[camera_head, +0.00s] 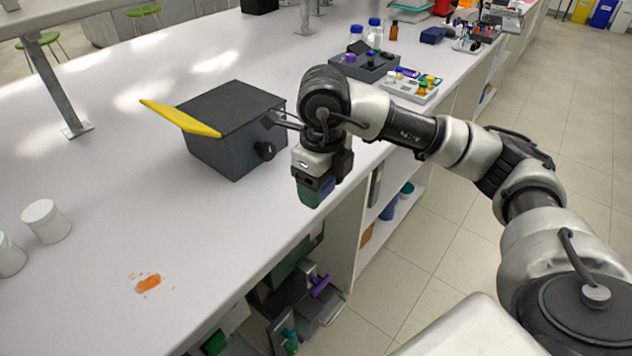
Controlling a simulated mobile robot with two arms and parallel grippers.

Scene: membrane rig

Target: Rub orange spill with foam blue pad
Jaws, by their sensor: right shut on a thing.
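The orange spill (148,284) is a small smear with specks around it on the white bench, at the lower left of the head view. My right gripper (314,182) is shut on the foam blue pad (311,196), whose lower part shows blue and green below the jaws. The pad is by the bench's front edge, to the right of and farther back than the spill, and apart from it. The jaws hide the pad's upper part. My left gripper is not in view.
A dark grey box (225,130) with a yellow flap and a knob stands left of my right gripper. Two white jars (46,221) stand at the left edge. A metal post (60,90) rises behind. The bench (190,230) between spill and gripper is clear.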

